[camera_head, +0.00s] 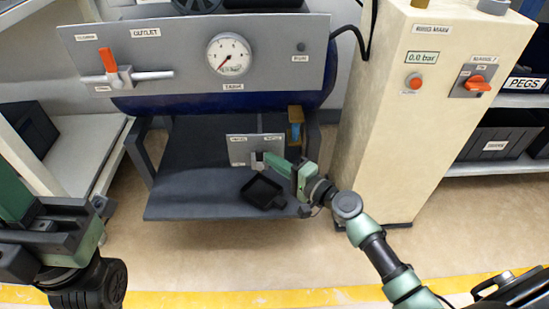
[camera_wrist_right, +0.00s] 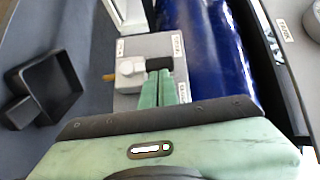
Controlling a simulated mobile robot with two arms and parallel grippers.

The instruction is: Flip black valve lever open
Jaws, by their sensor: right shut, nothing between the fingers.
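A small grey valve plate (camera_head: 238,149) with labels stands under the blue tank in the head view. The same plate (camera_wrist_right: 150,46) shows in the right wrist view, with a pale round valve body (camera_wrist_right: 130,66) and a black lever (camera_wrist_right: 159,63) on it. My right gripper (camera_head: 262,160) is shut and empty, its green fingertips (camera_wrist_right: 160,76) right at the black lever, seemingly touching it. The fingers hide part of the valve in the head view. My left gripper (camera_head: 75,228) is at the left edge, far from the valve; its finger opening is unclear.
A black square tray (camera_head: 263,192) lies on the dark shelf (camera_head: 190,205) below my right gripper. A grey panel (camera_head: 180,45) with gauge (camera_head: 229,55) and orange outlet lever (camera_head: 108,60) is above. A beige cabinet (camera_head: 400,120) stands to the right.

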